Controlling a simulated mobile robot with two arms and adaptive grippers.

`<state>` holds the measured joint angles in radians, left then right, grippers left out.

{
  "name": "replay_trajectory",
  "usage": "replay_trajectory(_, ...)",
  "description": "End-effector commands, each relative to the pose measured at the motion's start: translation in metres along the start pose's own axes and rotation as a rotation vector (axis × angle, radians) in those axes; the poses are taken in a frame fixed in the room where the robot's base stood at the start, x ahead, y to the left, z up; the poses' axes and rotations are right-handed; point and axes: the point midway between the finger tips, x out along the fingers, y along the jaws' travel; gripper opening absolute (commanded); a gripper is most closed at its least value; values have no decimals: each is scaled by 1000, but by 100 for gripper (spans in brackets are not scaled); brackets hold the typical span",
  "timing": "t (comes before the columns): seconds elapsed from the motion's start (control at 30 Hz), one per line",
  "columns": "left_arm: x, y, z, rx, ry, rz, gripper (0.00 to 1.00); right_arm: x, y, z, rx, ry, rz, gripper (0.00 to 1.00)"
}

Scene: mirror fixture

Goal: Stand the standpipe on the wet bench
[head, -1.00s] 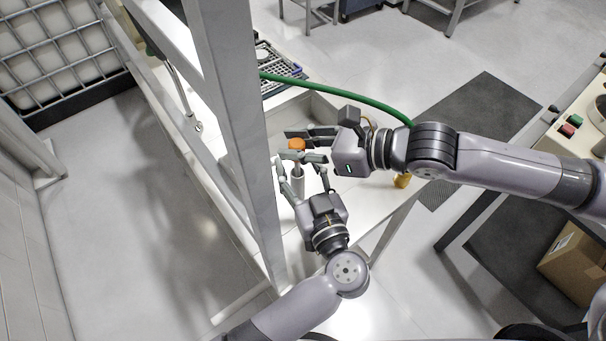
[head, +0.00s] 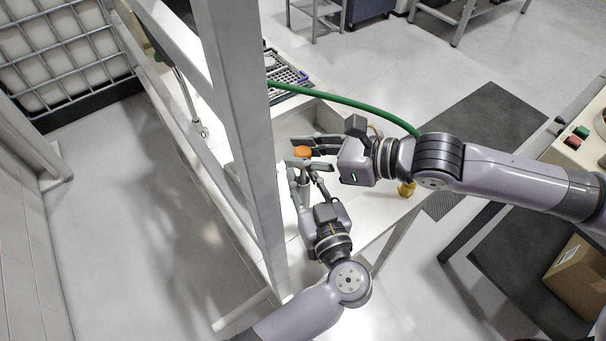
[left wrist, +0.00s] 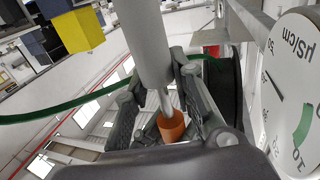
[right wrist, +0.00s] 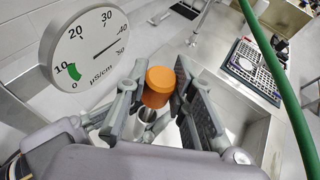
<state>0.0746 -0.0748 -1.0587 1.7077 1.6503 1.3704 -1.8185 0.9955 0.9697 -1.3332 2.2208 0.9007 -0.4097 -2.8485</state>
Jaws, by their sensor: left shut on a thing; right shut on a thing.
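The standpipe is a grey pipe with an orange top (head: 302,152). In the left wrist view its grey tube (left wrist: 142,40) runs between the fingers, with a thin rod and the orange part (left wrist: 171,126) beyond. My right gripper (head: 310,146) is shut at the orange top, which also shows between its fingers in the right wrist view (right wrist: 159,84). My left gripper (head: 306,178) is shut on the tube just below. The pipe looks roughly upright. Its foot is hidden, so I cannot tell whether it touches the white wet bench (head: 352,222).
A pale frame post (head: 245,130) rises close left of both grippers. A green hose (head: 345,101) crosses behind. A round dial (right wrist: 85,45) stands near the grippers. A yellow object (head: 406,188) is at the bench's right edge. A dark rack (head: 287,75) lies at the back.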

Motion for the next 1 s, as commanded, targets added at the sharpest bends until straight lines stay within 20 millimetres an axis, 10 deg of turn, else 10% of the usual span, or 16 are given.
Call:
replay_trajectory(0.37, -1, 3, -1, -3, 2, 8, 0, 1, 2, 1, 1, -4, 6, 46)
replay_trajectory(0.7, -1, 2, -1, -2, 1, 6, 0, -2, 1, 1, 0, -3, 3, 46)
replay_trajectory(1.0, -1, 2, -1, -2, 1, 5, 0, -45, -1, 1, -1, -1, -1, 46)
